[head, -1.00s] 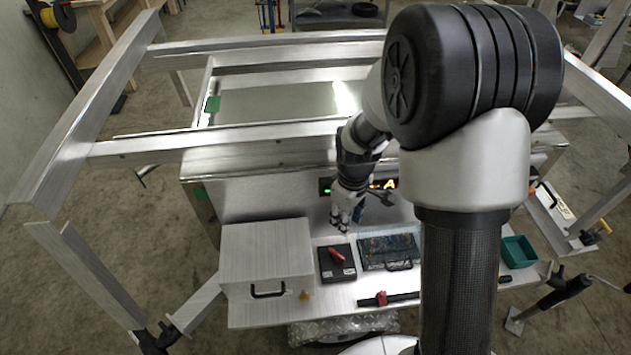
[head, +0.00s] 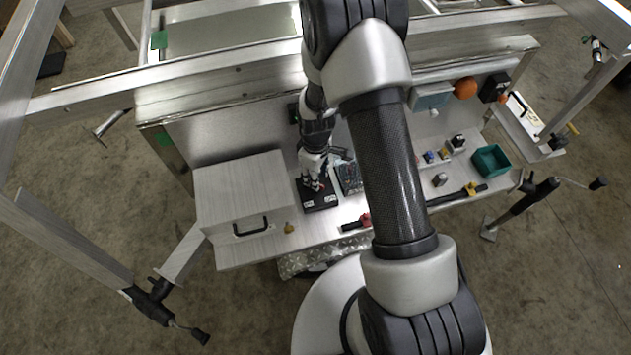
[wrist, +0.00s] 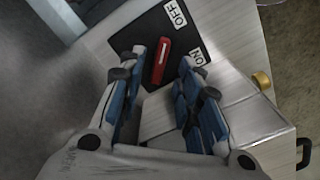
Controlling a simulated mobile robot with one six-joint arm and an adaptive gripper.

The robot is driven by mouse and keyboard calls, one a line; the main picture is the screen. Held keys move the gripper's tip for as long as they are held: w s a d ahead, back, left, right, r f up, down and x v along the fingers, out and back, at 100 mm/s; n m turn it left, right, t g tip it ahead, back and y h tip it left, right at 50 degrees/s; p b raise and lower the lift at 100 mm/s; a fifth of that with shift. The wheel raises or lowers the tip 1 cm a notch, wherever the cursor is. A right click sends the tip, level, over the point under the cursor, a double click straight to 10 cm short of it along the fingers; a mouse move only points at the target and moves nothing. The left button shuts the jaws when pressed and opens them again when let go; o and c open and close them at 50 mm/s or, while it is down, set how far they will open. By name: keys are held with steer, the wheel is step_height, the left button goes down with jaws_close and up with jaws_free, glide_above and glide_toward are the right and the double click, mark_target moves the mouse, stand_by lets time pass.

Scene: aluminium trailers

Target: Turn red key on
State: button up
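The red key (wrist: 160,62) sits on a flat black switch box (wrist: 190,38) with white OFF and ON labels. In the wrist view the key lies lengthwise between my two blue-padded fingers, with gaps on both sides. My gripper (wrist: 162,57) is open. In the head view my gripper (head: 313,179) is low over the black box (head: 320,204), and a bit of the red key (head: 318,185) shows at its fingertips. The fingers hide part of the key there. I cannot tell how far down the fingers reach around it.
A metal box with a black handle (head: 240,195) stands left of the switch box, with a small brass knob (head: 289,227) near it. A teal bin (head: 491,161) and a red-and-black tool (head: 358,222) lie to the right. An aluminium beam crosses behind the bench.

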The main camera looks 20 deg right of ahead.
steer(key=shift+f+b, duration=0.3)
steer(key=shift+f, duration=1.2)
jaws_close()
